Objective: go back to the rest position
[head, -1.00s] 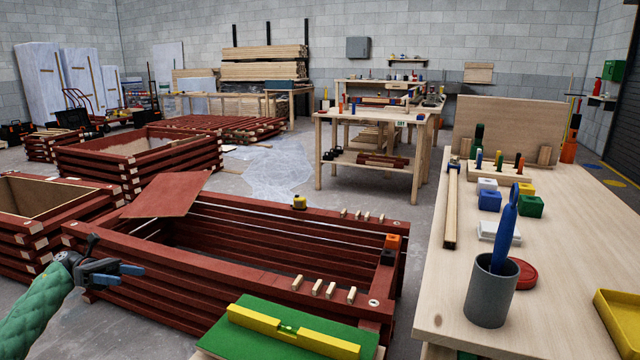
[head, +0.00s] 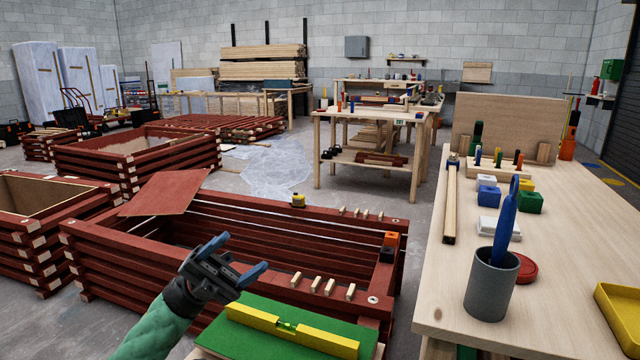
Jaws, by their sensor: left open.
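My left gripper (head: 234,262) is in the head view, its arm in a green sleeve coming in from the bottom left. Its two blue-tipped fingers are spread apart with nothing between them. It is in front of the near red batten frame (head: 130,262), overlapping the frame's inside in the picture, left of and behind the green board with a yellow spirit level (head: 262,318). Whether it touches anything cannot be told, but it looks clear. My right gripper is not in view.
A pale workbench (head: 560,265) on the right carries a grey cup (head: 492,290) with a blue tool, a yellow tray (head: 622,312) and coloured blocks. Small wooden pegs (head: 322,287) and a yellow tape measure (head: 298,200) lie on the frame.

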